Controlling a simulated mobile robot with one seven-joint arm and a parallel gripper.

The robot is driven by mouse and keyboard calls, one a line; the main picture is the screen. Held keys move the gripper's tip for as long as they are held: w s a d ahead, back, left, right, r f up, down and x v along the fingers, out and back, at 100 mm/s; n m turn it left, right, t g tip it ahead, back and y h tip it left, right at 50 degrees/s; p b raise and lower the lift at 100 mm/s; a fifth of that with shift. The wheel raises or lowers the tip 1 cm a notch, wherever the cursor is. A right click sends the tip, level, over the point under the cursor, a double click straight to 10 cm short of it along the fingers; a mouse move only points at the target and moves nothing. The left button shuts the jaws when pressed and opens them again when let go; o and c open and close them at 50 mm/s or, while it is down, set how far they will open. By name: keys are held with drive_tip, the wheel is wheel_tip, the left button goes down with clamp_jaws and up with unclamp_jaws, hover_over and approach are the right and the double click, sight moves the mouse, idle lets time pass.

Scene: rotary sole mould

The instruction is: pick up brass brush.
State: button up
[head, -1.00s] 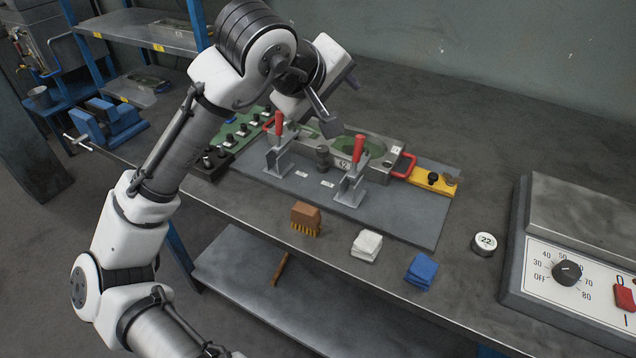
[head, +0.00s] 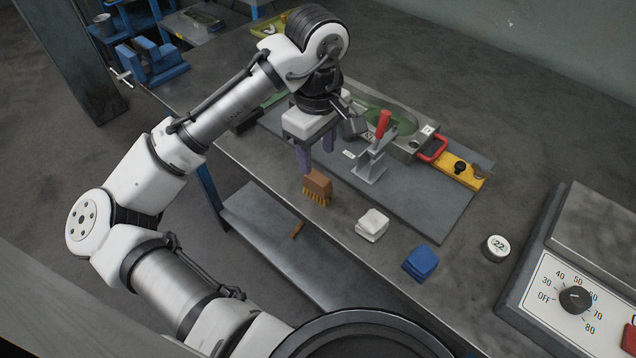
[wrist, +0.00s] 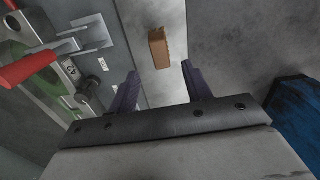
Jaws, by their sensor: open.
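The brass brush (head: 318,187) has a brown block back and yellowish bristles. It stands bristles down near the front edge of the bench, in front of the grey base plate. In the wrist view the brush (wrist: 159,47) shows its brown back, beyond and between my fingertips. My gripper (head: 317,160) is open and empty, pointing down just behind and left of the brush in the head view. Its two dark fingers (wrist: 160,80) are apart, with nothing between them.
A white folded cloth (head: 372,224) and a blue cloth (head: 420,262) lie right of the brush. A red-handled clamp (head: 375,150) stands on the grey plate (head: 425,205). A round tin (head: 496,247) and a control box (head: 575,290) are farther right.

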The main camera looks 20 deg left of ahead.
sight(318, 177)
wheel_tip(318, 177, down, 8)
drive_tip(key=shift+f+p, duration=0.1)
drive_tip(key=shift+p, duration=0.65)
clamp_jaws()
